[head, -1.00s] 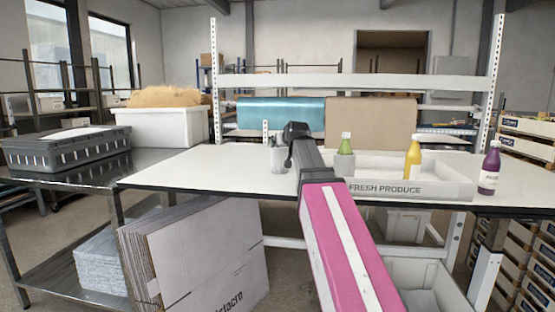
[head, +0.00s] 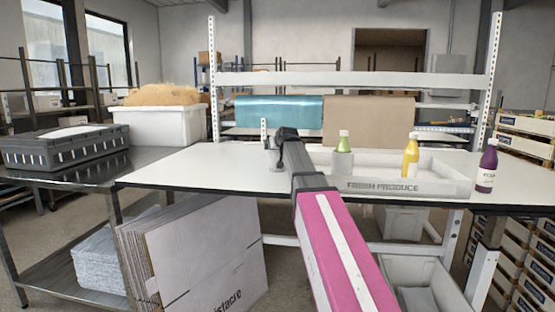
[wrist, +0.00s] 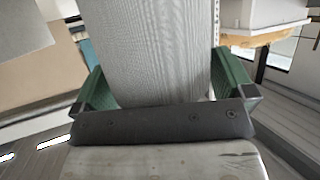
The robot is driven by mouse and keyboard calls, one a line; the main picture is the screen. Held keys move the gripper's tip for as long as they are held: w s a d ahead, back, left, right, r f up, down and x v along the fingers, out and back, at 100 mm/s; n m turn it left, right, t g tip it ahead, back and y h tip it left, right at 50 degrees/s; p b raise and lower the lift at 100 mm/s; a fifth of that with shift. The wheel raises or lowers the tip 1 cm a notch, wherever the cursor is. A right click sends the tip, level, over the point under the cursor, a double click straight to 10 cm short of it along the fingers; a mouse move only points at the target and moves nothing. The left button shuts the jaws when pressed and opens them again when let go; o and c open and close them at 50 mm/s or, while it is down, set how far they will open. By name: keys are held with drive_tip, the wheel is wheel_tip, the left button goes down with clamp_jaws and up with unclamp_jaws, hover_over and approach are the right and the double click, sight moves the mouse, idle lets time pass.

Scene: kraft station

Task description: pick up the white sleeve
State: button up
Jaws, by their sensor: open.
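The white sleeve (wrist: 150,45) fills the upper middle of the wrist view as a pale grey-white, finely ribbed, rounded body. My gripper (wrist: 160,88) is open, with one green finger on the left of the sleeve and one on the right. Its dark bar crosses in front of the sleeve's near end. I cannot tell whether the fingers touch the sleeve. In the head view my gripper (head: 278,155) is over the white table (head: 200,168), left of the green bottle. My own arm hides most of the fingers and the sleeve there.
A white tray (head: 440,187) marked FRESH PRODUCE stands to the right. A green bottle (head: 343,142), a yellow bottle (head: 411,158) and a purple bottle (head: 487,170) stand on that side. Teal (head: 280,112) and brown (head: 370,122) rolls lie behind. The table's left part is clear.

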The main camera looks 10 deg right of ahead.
drive_tip(key=c, duration=0.5)
drive_tip(key=shift+r, duration=0.1)
